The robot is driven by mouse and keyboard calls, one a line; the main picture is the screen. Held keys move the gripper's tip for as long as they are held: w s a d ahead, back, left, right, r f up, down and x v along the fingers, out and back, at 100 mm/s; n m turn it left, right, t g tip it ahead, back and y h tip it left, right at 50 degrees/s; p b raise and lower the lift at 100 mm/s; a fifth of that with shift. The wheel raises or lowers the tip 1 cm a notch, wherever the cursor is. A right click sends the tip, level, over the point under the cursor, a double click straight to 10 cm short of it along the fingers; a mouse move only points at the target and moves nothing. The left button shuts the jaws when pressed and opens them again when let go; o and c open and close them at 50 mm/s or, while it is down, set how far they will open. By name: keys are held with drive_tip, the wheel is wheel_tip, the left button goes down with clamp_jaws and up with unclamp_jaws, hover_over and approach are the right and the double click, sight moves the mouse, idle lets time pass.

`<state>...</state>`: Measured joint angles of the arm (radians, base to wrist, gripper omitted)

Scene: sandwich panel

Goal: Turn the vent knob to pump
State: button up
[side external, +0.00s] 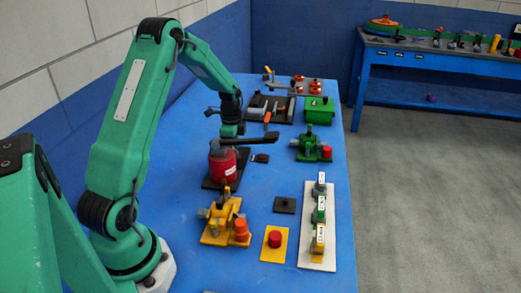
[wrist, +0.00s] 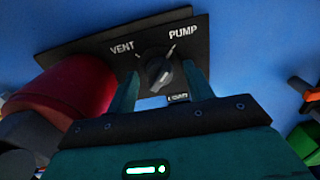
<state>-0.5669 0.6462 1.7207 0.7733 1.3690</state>
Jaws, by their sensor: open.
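The vent knob (wrist: 160,72) is a dark round knob with a raised grip on a black panel (wrist: 95,47). White words VENT, on the left, and PUMP, on the right, are printed above it in the wrist view, each with a short tick mark. The knob's grip looks slanted, but I cannot tell which mark it points to. My gripper (wrist: 160,71) is open, with one green finger on each side of the knob. I cannot tell whether either finger touches it. In the side external view the knob is not clear.
A red cylinder (side external: 223,167) stands close to my gripper; it also shows at left in the wrist view (wrist: 75,92). A yellow device (side external: 217,217), a red button on a yellow plate (side external: 265,252) and a green device (side external: 308,150) sit around on the blue table (side external: 180,262).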

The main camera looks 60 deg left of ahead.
drive_tip(key=shift+r, duration=0.1)
drive_tip(key=shift+r, duration=3.85)
drive_tip(key=shift+d+r, duration=0.1)
